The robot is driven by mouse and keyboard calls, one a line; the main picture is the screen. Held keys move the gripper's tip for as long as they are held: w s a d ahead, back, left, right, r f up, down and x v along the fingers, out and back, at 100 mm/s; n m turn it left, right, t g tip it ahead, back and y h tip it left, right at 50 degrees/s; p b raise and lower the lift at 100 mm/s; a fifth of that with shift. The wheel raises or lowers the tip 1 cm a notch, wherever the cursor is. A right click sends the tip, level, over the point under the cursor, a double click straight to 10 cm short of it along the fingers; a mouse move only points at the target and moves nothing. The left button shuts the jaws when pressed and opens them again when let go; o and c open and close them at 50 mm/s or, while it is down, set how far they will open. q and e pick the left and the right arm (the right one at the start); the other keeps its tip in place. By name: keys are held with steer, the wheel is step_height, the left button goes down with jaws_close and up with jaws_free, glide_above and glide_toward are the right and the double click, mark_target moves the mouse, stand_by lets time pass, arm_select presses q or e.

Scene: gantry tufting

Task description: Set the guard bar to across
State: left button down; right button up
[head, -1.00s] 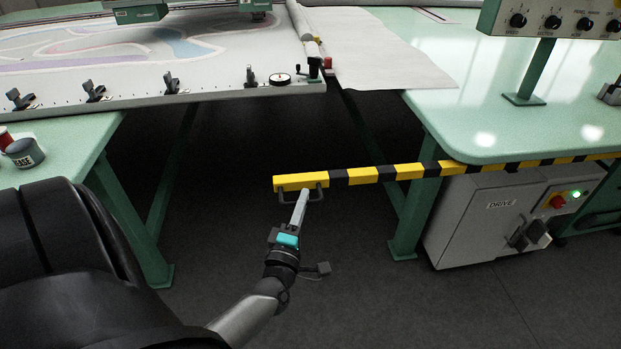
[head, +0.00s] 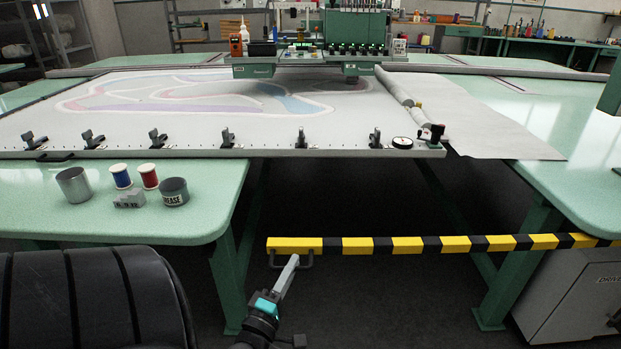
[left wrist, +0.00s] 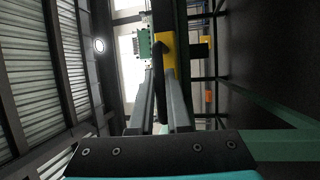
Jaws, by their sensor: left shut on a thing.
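The guard bar (head: 408,244) is a yellow and black striped bar. It runs nearly level in the head view, in front of the gap between two green tables and past the right table's front. Its yellow left end shows to the right of the left table's leg, apart from it in the picture. A dark handle (head: 307,261) hangs under that end. My left gripper (head: 291,262) is shut on the handle. In the left wrist view its fingers (left wrist: 160,85) reach to the yellow bar end (left wrist: 167,50). My right gripper is not in view.
The left table (head: 215,190) holds a metal cup (head: 73,184), thread spools (head: 121,176) and a grease tin (head: 174,191). A tufting frame (head: 200,135) with several clamps spans behind. A grey drive cabinet (head: 580,300) stands under the right table (head: 590,185). Dark floor shows in the gap.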

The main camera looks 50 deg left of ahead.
arm_select(q)
steer(key=s+a, duration=0.7)
steer(key=s, duration=0.1)
steer(key=shift+s, duration=0.2)
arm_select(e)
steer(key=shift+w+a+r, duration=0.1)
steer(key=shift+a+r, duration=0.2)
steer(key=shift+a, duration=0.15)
arm_select(q)
steer(key=shift+a, duration=0.15)
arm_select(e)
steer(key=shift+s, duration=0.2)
arm_select(q)
steer(key=c, duration=0.9)
jaws_free()
steer(key=shift+s, duration=0.1)
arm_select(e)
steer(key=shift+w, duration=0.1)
